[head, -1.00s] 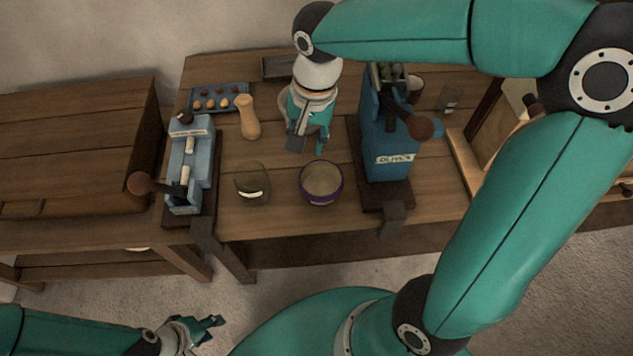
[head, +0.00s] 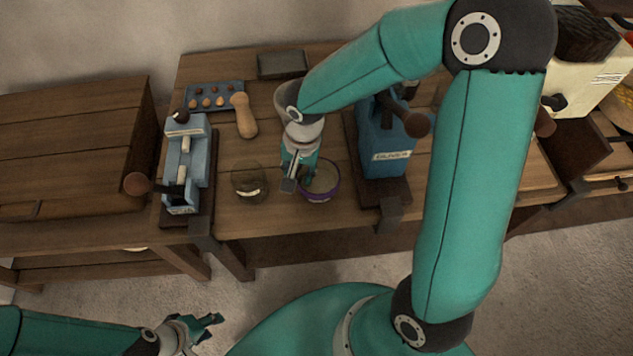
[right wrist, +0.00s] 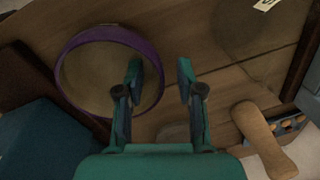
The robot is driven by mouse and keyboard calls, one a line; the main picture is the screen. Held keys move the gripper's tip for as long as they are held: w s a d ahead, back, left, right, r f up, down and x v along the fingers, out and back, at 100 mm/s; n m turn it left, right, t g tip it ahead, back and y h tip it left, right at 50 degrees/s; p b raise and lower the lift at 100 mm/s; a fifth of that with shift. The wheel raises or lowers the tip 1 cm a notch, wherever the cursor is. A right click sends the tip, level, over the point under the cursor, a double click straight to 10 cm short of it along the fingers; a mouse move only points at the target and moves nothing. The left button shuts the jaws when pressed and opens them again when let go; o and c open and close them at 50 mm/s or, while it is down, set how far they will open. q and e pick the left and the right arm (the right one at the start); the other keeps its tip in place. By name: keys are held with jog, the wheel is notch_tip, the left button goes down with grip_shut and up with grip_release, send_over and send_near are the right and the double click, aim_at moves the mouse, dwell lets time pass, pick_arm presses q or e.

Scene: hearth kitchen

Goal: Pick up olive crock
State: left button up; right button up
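A round, open-topped crock with a purple rim and pale inside (head: 325,190) stands upright on the wooden table; it fills the upper left of the right wrist view (right wrist: 83,82). It is the most crock-like vessel near my gripper, but I cannot read a label on it. My right gripper (head: 297,187) is open and empty at its left side in the head view. In the right wrist view my right gripper (right wrist: 160,75) has one finger over the crock's opening and the other outside its rim. I cannot tell whether they touch. My left gripper (head: 208,330) is open and empty, low, away from the table.
A clear glass jar (head: 250,183) stands close left of the crock. A blue press marked with olives (head: 385,150) stands to its right. Table is crowded.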

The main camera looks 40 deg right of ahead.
grip_shut()
jog(key=shift+r, duration=0.15)
dwell(0.4)
